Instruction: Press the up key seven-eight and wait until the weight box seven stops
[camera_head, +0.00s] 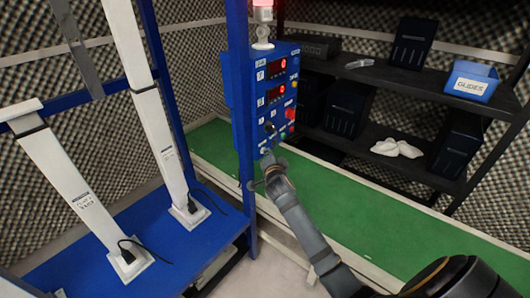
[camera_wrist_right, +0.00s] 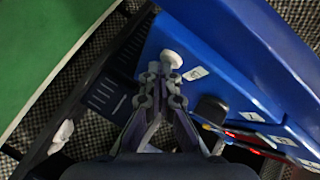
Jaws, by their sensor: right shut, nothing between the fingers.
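The blue control panel (camera_head: 243,100) stands upright mid-view with two red digit displays (camera_head: 277,68), (camera_head: 276,93) and a column of buttons and knobs. My right gripper (camera_head: 268,168) is shut and empty at the panel's lower part. In the right wrist view the right gripper (camera_wrist_right: 160,75) points at a white round knob or key (camera_wrist_right: 171,59) with a small white label (camera_wrist_right: 195,73) beside it. The fingertips are right by it; I cannot tell whether they touch. The key labels are too small to read. I cannot pick out weight box seven. My left gripper is not in view.
White slanted columns (camera_head: 70,185), (camera_head: 150,110) with black cables stand on a blue base (camera_head: 185,258) at left. A green surface (camera_head: 345,215) runs behind my right arm. A dark shelf (camera_head: 400,85) holds black boxes and a blue GLIDES bin (camera_head: 470,82). A red lamp (camera_head: 263,4) tops the panel.

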